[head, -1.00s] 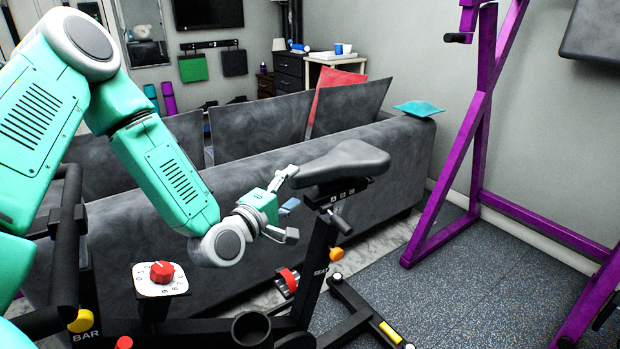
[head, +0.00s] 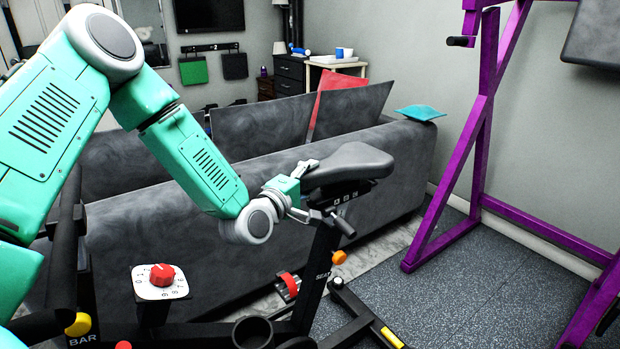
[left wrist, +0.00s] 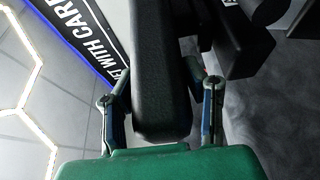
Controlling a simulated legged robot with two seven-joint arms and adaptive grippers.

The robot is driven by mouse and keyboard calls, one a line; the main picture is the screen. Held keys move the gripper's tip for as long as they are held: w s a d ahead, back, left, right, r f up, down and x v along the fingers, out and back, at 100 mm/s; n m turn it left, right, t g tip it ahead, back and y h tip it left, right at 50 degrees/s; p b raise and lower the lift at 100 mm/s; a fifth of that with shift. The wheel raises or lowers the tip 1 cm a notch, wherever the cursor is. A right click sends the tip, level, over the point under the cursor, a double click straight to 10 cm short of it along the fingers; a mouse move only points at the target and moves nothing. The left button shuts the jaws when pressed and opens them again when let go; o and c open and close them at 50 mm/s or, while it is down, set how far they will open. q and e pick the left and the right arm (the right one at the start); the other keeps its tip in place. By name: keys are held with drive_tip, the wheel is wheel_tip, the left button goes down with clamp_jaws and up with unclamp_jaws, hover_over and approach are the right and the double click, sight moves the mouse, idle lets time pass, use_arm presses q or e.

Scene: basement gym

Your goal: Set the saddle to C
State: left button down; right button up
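The dark bike saddle (head: 352,162) sits level on its post, with its narrow nose pointing left. Under it is a small scale plate (head: 345,195) with letters; which letter it is set to is too small to tell. A black lever (head: 341,222) sticks out below the plate. My left gripper (head: 303,190) is at the saddle's nose. In the left wrist view the nose (left wrist: 160,85) lies between the two fingers of my left gripper (left wrist: 163,100), with narrow gaps showing on both sides. The far fingertips are partly hidden. My right gripper is not in view.
An orange knob (head: 338,257) marks the seat post. A white dial with a red knob (head: 162,274) and black handlebars stand at left. A grey sofa (head: 240,220) runs close behind the bike. A purple rack (head: 480,140) is at right, with open floor before it.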

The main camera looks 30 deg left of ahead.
use_arm(q)
drive_tip(key=shift+w+d+f+b, duration=0.2)
drive_tip(key=shift+w+d, duration=0.15)
drive_tip(key=shift+w, duration=0.35)
drive_tip(key=shift+w+d+f+b, duration=0.1)
drive_tip(key=shift+w+d+b, duration=0.15)
drive_tip(key=shift+w, duration=0.45)
drive_tip(key=shift+r, duration=0.1)
drive_tip(key=c, duration=1)
unclamp_jaws()
drive_tip(key=shift+o, duration=0.2)
drive_tip(key=shift+s, duration=0.1)
drive_tip(key=s, duration=1.1)
drive_tip(key=shift+s, duration=0.35)
